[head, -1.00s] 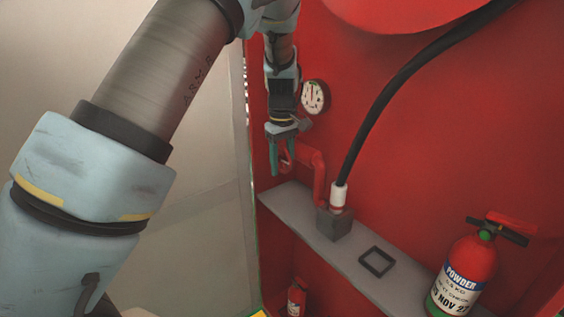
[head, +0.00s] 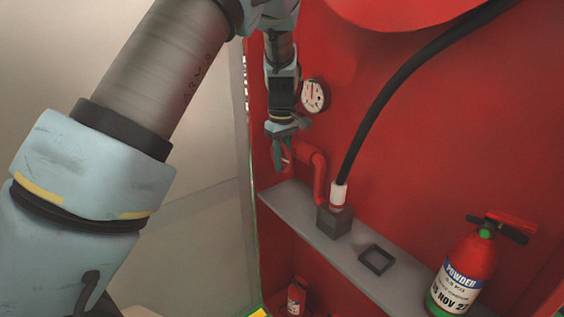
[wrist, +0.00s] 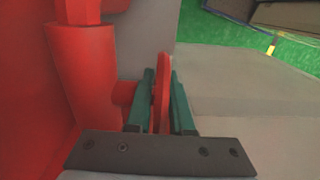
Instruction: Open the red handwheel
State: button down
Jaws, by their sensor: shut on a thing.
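The red handwheel (wrist: 162,88) shows edge-on in the wrist view, beside a thick red pipe (wrist: 84,75). My gripper (wrist: 162,98) has its green fingers on both sides of the wheel's rim and is shut on it. In the head view my gripper (head: 280,157) points down at the left end of the red pipe (head: 318,172). The wheel is mostly hidden by the fingers there.
A gauge (head: 313,95) is on the red wall right of my wrist. A smaller extinguisher (head: 297,295) stands below the shelf.

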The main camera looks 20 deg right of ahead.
aim_at(288, 150)
jog(key=shift+t, duration=0.3)
jog(key=t, duration=0.3)
jog(key=shift+w+y, duration=0.1)
jog(key=shift+y, duration=0.3)
jog(key=shift+w+t+y+b, duration=0.15)
jog(key=shift+t+b, duration=0.1)
jog(key=shift+t, duration=0.65)
jog(key=shift+w+t+y+b, duration=0.15)
jog(key=shift+t+b, duration=0.05)
jog(key=shift+t, duration=0.7)
jog(key=c, duration=0.8)
grip_release()
jog(key=shift+a, duration=0.1)
jog(key=b+v, duration=0.2)
jog(key=v, duration=0.8)
jog(key=shift+s+r, duration=0.25)
